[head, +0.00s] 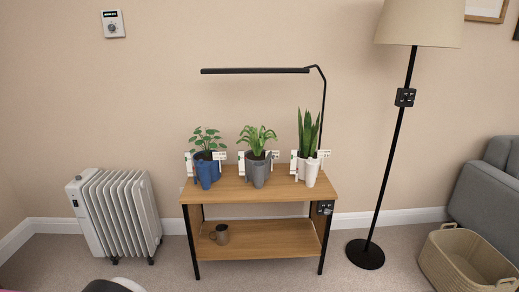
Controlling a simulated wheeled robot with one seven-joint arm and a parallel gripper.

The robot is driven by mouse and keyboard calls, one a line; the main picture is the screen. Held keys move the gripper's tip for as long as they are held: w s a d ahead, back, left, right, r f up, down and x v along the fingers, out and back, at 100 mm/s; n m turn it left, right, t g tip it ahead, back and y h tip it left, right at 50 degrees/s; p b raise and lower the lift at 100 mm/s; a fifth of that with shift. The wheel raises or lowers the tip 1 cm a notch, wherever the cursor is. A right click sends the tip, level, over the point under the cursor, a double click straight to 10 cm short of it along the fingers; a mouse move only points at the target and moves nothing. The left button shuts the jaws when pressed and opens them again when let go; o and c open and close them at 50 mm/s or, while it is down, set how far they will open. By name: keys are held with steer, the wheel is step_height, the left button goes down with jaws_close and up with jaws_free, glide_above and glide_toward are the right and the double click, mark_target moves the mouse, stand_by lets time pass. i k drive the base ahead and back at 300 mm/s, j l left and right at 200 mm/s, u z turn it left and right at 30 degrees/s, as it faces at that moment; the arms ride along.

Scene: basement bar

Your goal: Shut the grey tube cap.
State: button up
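A grey plant pot (256,172) with a leafy green plant stands in the middle of the wooden table's top shelf (230,191). It has a lobed, tube-like front, but the picture is too small to show a separate cap or whether one is open. A blue pot (206,171) stands to its left and a white pot (309,172) with tall upright leaves to its right. White tags stick out beside each pot. My gripper is not in view.
A black lamp bar (255,71) hangs above the plants. A white radiator (116,215) stands left; a floor lamp (385,160), wicker basket (467,262) and grey sofa (487,190) stand right. Carpet before the table looks clear.

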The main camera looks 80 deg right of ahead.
mark_target(269, 155)
steer(key=k+l, duration=0.25)
steer(key=k, duration=0.15)
steer(key=k+l+u, duration=0.15)
steer(key=k, duration=0.3)
steer(key=k+l, duration=0.3)
steer(key=k+l+u, duration=0.1)
steer(key=k, duration=0.45)
steer(key=k+l+z, duration=0.6)
steer(key=l+z, duration=0.15)
steer(key=l, duration=0.2)
steer(key=k+l+z, duration=0.25)
steer(key=l, duration=0.15)
steer(key=l+z, duration=0.25)
steer(key=l, duration=0.15)
